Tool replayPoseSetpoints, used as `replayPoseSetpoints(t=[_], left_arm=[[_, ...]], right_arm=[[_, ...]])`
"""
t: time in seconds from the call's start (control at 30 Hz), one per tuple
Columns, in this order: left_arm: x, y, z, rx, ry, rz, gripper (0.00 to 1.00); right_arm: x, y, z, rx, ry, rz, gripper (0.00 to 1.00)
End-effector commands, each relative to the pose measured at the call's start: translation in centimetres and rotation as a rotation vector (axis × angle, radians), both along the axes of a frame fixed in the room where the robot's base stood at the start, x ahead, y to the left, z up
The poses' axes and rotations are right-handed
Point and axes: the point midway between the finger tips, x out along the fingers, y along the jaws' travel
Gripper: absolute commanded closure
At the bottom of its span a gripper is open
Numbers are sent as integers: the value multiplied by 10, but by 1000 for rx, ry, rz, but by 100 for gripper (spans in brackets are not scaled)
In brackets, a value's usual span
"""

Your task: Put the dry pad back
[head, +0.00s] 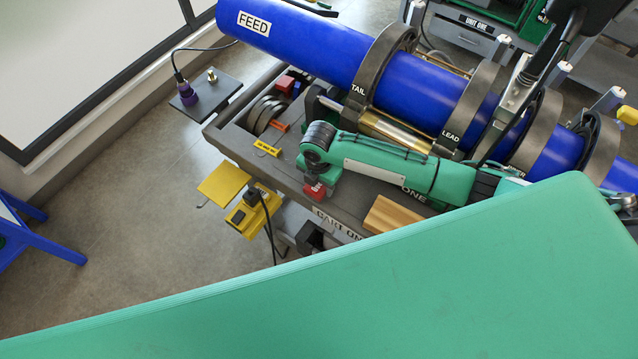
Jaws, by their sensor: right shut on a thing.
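My right arm reaches in from the right over the cart, its green forearm ending in a dark ribbed wrist. My right gripper (318,178) is below that wrist, pointing down and mostly hidden by it. A small red block (314,191) shows at its tip, and I take it to be the dry pad; its label is too small to read. The gripper is shut on it, over the front part of the cart's grey tray (232,130). I cannot tell whether the block touches the tray. My left gripper is not in view.
A blue pipe (310,45) marked FEED lies in grey clamps (385,60) behind the arm. The tray holds grey rings (265,112), another red block (285,84), small orange and yellow labels, and a wooden block (395,213). A yellow box (247,215) hangs at the cart's front.

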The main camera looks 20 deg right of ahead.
Motion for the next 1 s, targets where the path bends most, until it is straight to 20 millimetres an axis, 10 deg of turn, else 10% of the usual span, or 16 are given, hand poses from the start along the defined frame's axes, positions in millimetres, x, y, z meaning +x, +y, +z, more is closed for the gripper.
replayPoseSetpoints(t=[0.2,0.23,0.33,1.0], left_arm=[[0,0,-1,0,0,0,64],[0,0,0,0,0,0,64],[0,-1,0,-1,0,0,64],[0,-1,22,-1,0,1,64]], right_arm=[[0,0,-3,0,0,0,71],[0,0,-4,0,0,0,44],[0,0,-3,0,0,0,24],[0,0,22,0,0,0,24]])
